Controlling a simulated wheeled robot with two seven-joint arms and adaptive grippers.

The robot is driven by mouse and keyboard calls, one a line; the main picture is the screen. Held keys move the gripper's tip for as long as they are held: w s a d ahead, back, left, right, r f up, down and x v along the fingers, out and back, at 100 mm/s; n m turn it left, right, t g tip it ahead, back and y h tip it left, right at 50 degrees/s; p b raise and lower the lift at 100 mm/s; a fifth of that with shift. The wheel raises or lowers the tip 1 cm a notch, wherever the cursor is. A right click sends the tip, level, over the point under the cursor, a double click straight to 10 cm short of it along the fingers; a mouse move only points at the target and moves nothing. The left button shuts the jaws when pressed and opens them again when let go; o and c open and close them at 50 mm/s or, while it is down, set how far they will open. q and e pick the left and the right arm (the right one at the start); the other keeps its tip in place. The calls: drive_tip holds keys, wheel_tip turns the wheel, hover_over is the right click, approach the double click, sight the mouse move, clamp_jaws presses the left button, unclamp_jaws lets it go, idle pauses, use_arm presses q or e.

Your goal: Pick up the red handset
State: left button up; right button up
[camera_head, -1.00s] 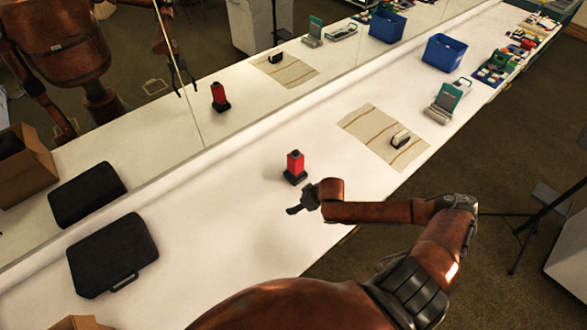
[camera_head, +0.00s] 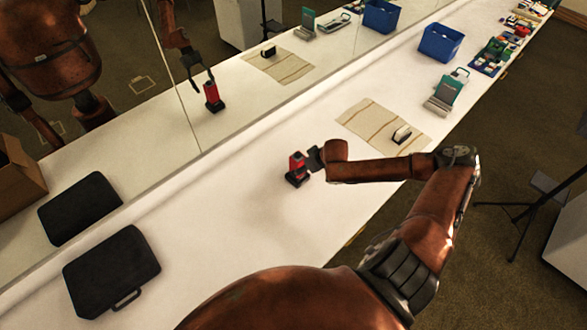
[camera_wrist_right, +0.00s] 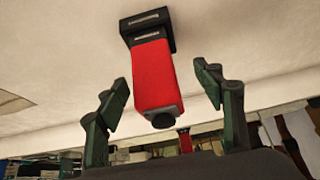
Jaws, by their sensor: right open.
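The red handset (camera_head: 296,164) stands upright in a black base (camera_head: 297,179) on the white table. My right gripper (camera_head: 308,160) is at the handset, coming from its right side in the head view. In the right wrist view the handset (camera_wrist_right: 155,78) lies between the two open fingers of the gripper (camera_wrist_right: 163,95), with a visible gap on each side. The head view does not show the fingertips clearly, as the wrist partly hides them. My left gripper is not in view.
A striped cloth (camera_head: 365,117) with a small dark-and-light object (camera_head: 401,134) lies right of the handset. A black case (camera_head: 111,268) lies at the left. A blue bin (camera_head: 441,42) and a teal-grey device (camera_head: 446,92) stand farther back. A mirror wall runs along the table's far edge.

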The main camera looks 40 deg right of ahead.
drive_tip(key=x, duration=0.4)
drive_tip(key=d+x, duration=0.1)
drive_tip(key=x, duration=0.1)
drive_tip(key=shift+f, duration=0.3)
drive_tip(key=shift+w+f, duration=0.3)
drive_tip(key=shift+a+f, duration=0.1)
drive_tip(key=shift+f, duration=0.1)
drive_tip(key=c, duration=0.7)
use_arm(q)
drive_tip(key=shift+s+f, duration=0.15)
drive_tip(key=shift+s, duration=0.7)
use_arm(e)
drive_tip(key=shift+w, duration=0.1)
drive_tip(key=c, duration=0.9)
